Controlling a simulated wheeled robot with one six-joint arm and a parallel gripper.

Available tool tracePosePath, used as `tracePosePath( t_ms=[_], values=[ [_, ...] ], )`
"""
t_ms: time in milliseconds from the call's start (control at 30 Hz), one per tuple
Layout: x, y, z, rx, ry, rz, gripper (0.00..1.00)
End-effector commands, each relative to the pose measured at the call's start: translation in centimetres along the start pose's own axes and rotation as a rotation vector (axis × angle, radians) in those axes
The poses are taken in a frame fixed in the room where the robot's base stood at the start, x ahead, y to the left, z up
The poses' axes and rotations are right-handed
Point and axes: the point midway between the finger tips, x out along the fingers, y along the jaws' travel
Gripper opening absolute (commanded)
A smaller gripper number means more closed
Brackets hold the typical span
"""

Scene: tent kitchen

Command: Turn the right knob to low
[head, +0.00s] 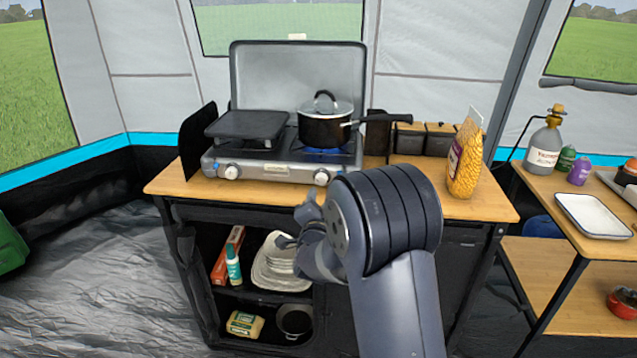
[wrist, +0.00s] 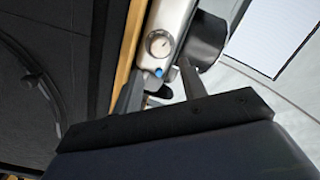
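The camp stove (head: 278,170) stands on the wooden counter, with its lid up and two pale round knobs on its front panel. The right knob (head: 322,177) sits below the pot, where a blue flame (head: 325,154) burns. The left knob (head: 232,172) is below the griddle. My gripper (head: 306,207) is in front of the counter, below and left of the right knob, apart from it. In the wrist view, a knob (wrist: 159,43) on the silver panel lies beyond my gripper's (wrist: 160,72) two spread, empty fingers. The knob's exact setting is too small to read.
A black pot (head: 325,126) with a lid has its handle reaching right over the counter. A yellow pasta bag (head: 465,160) stands at the counter's right. The wooden counter edge (wrist: 128,55) and open shelves with plates (head: 280,262) are close to my gripper.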

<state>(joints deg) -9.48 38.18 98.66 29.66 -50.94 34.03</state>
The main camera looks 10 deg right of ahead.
Motion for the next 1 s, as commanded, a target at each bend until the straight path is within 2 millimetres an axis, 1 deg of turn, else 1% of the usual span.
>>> tracePosePath(
  t_ms=[300, 500, 700, 1000],
  values=[
    [5.5, 0.0, -0.1, -0.001, 0.000, 0.001, 0.40],
    [8.0, 0.0, 0.0, -0.001, -0.001, 0.001, 0.40],
    [9.2, 0.1, 0.0, -0.002, -0.002, 0.001, 0.40],
    [9.3, 0.1, 0.0, -0.002, -0.002, 0.001, 0.40]
  ],
)
